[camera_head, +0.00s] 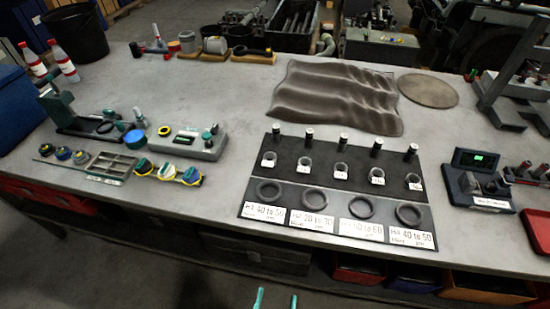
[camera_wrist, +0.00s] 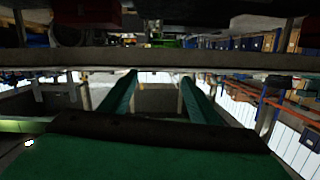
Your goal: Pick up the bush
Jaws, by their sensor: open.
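A black board (camera_head: 262,218) lies on the grey table and carries parts in rows. Along its back stand several dark pins with bright tops. Below them is a row of small dark rings with white tags, such as this ring (camera_head: 305,163). In front lie several larger flat dark rings, such as this one (camera_head: 314,199), above white range labels. I cannot tell which ring is the bush. My gripper (camera_head: 276,300) shows only its two teal fingertips at the bottom of the head view, in front of the table's front edge. In the wrist view its fingers (camera_wrist: 158,85) are apart with nothing between them.
A rumpled dark mat (camera_head: 335,95) and a round plate (camera_head: 428,90) lie behind the board. A device with a green display (camera_head: 478,160) stands right. A grey tray (camera_head: 110,165) and gauges lie left. Bare table separates them from the board. Red bins (camera_head: 355,270) sit below the table.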

